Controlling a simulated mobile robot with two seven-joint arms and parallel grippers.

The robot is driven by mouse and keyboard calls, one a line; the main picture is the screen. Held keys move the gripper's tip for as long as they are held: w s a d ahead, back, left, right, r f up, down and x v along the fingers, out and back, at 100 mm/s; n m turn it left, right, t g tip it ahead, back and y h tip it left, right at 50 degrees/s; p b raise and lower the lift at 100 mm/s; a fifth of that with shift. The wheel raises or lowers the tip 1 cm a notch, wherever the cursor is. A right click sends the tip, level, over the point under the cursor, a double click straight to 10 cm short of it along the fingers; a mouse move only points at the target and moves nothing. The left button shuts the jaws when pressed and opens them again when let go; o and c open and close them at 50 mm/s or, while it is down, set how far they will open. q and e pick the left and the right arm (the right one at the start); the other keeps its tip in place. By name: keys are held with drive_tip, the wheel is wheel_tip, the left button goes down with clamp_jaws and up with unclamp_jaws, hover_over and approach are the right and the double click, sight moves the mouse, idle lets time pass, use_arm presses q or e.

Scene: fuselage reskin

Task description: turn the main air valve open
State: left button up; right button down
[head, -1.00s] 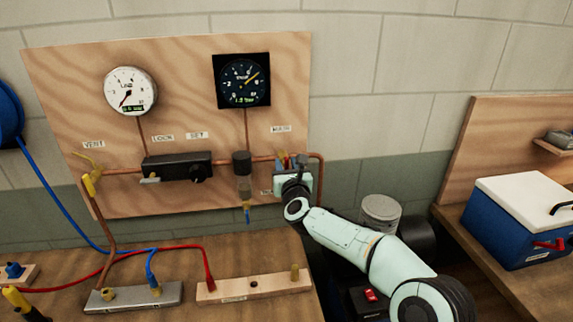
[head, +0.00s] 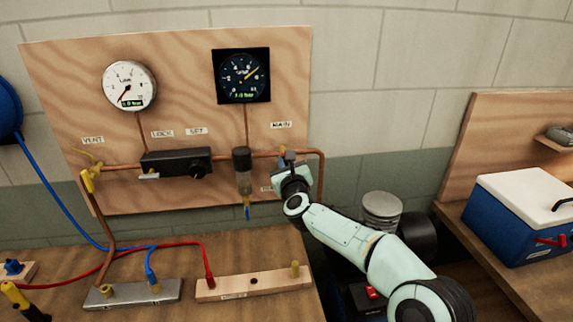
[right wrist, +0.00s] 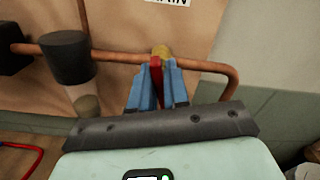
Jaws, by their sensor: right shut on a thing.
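The main air valve has a brass body (right wrist: 162,51) on the copper pipe and a red handle (right wrist: 156,75), both seen in the right wrist view below the MAIN label (head: 281,125). My right gripper (right wrist: 159,80) is shut on the red handle, with a blue finger on each side of it. In the head view my right gripper (head: 285,167) is at the right end of the board's pipe and hides most of the valve. The handle stands roughly across the pipe in the right wrist view. My left gripper is out of view.
The wooden board (head: 60,70) carries a white line gauge (head: 129,85), a dark gauge (head: 242,75), a black regulator block (head: 176,164) and a filter bowl (head: 243,180) close left of my gripper. A blue cooler (head: 515,225) stands at right.

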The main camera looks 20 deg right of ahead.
drive_tip(key=n, duration=0.2)
drive_tip(key=shift+a+n, duration=0.1)
drive_tip(key=shift+n, duration=0.3)
drive_tip(key=n, duration=0.3)
drive_tip(key=shift+n, duration=0.3)
drive_tip(key=n, duration=0.3)
drive_tip(key=shift+a+n, duration=0.1)
drive_tip(key=shift+n, duration=0.2)
drive_tip(key=shift+f+n, duration=0.2)
drive_tip(key=shift+n, duration=2)
drive_tip(key=c, duration=1.2)
unclamp_jaws()
drive_tip(key=shift+w, duration=0.1)
drive_tip(key=shift+f, duration=0.1)
